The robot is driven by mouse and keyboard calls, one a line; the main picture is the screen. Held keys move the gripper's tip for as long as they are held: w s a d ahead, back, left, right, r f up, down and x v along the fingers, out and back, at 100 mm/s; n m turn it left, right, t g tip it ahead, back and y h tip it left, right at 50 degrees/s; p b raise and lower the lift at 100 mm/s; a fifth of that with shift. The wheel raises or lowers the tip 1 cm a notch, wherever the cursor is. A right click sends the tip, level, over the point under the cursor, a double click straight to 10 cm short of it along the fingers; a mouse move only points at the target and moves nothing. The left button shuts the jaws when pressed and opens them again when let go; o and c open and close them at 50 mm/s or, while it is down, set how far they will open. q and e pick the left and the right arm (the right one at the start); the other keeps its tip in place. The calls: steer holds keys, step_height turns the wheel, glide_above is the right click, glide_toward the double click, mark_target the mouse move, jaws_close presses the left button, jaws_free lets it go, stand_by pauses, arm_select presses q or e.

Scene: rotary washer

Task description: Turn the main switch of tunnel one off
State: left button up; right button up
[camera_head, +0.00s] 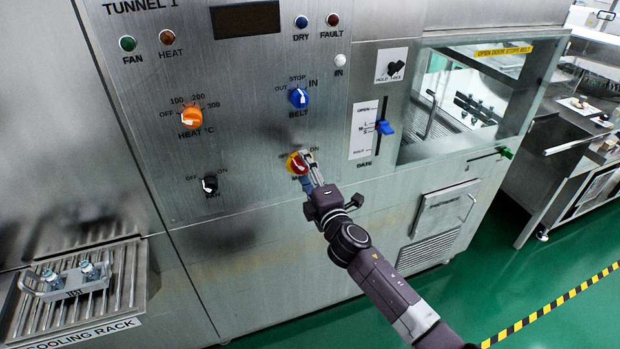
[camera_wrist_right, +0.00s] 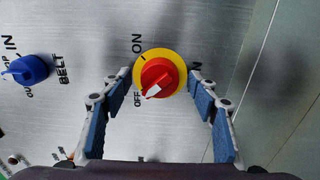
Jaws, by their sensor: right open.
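The main switch (camera_head: 293,164) is a red knob on a yellow round plate, low on the tunnel one panel. In the right wrist view the switch (camera_wrist_right: 166,66) sits between and just beyond my fingertips. Its white pointer slants to the lower left there, towards the OFF label (camera_wrist_right: 137,99); the ON label (camera_wrist_right: 137,43) is above. My right gripper (camera_head: 307,164) is open with blue-padded fingers, reaching up to the switch and partly covering it. In the wrist view the gripper (camera_wrist_right: 153,80) has one finger on each side; contact is unclear. My left gripper is not in view.
The blue belt knob (camera_head: 299,97) is above the switch, the orange heat knob (camera_head: 191,117) to its upper left and a black knob (camera_head: 210,184) at left. A blue gate slider (camera_head: 384,127) is at right. A cooling rack (camera_head: 75,303) stands lower left.

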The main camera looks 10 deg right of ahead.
steer(key=s+d, duration=0.1)
steer(key=s, duration=1)
steer(key=shift+s+d, duration=0.3)
steer(key=shift+s, duration=0.05)
